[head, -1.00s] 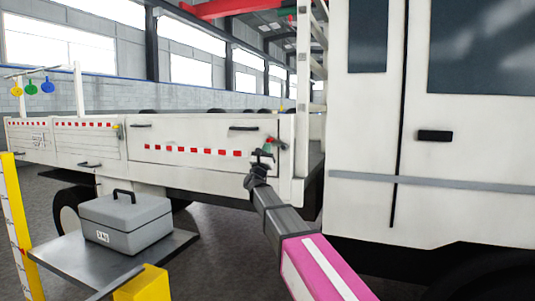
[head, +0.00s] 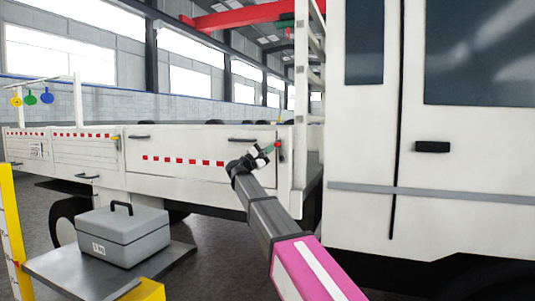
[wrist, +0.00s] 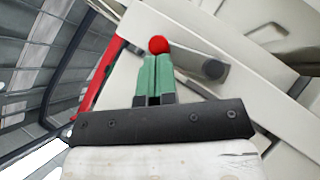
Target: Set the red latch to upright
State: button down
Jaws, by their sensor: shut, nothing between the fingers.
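The red latch (head: 279,144) is a small lever with a red knob at the right end of the truck's white side panel. It looks close to upright in the head view, but it is small there. In the wrist view its red knob (wrist: 158,45) shows just beyond my fingertips, and a grey lever part (wrist: 205,68) runs off to the right behind them. My gripper (head: 267,149) is shut and empty, just left of the knob. Its green fingers (wrist: 154,75) lie together in the wrist view. They partly hide the lever, and I cannot tell whether they touch the knob.
The white side panel (head: 200,172) has handles and red markings. A yellow latch (head: 115,140) sits further left. The truck cab (head: 375,150) stands close on the right. A grey toolbox (head: 122,235) rests on a platform at the lower left, beside yellow posts.

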jog(key=shift+s+d+r, duration=0.15)
jog(key=shift+d+r, duration=0.15)
jog(key=shift+d, duration=0.15)
jog(key=shift+r, duration=0.1)
dwell(0.5)
